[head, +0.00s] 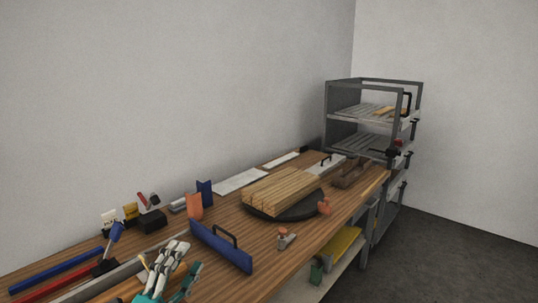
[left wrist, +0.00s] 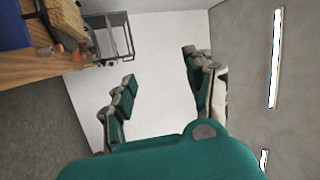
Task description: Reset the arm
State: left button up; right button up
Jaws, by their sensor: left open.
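My left gripper (head: 173,277) shows at the bottom of the head view, in front of the workbench's near part. In the left wrist view its two green and grey fingers (left wrist: 160,95) stand wide apart with nothing between them, facing a bare white wall. The gripper is open and empty. My right gripper is in neither view.
A wooden workbench (head: 225,219) runs along the wall. It bears a stack of wood strips (head: 280,190) on a dark round plate, a blue board with a black handle (head: 221,247), and several tools. A grey shelf rack (head: 331,105) stands at the far end.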

pick_arm(q)
jog(key=s+a+f+n+g+y, duration=0.3)
jog(key=f+n, duration=0.2)
jog(key=f, duration=0.2)
jog(key=s+a+f+n+g+y, duration=0.2)
jog(key=f+n+y, duration=0.2)
jog(key=f+n, duration=0.15)
jog(key=s+a+f+n+g+y, duration=0.3)
jog(key=f+n, duration=0.1)
jog(key=f, duration=0.3)
jog(key=s+d+f+n+g+h, duration=0.15)
jog(key=s+f+g, duration=0.3)
jog(key=s, duration=0.45)
jog(key=s+d+f+n+g, duration=0.2)
jog(key=s+f+g, duration=0.3)
jog(key=s, duration=0.4)
notch_tip(320, 180, down, 28)
jog(key=s, duration=0.1)
jog(key=s+a+f+g, duration=0.1)
jog(key=s+a+f, duration=0.2)
jog(key=s+f, duration=1.2)
jog(key=shift+s+f+g, duration=0.15)
jog(key=shift+s+g, duration=0.2)
jog(key=shift+s, duration=0.45)
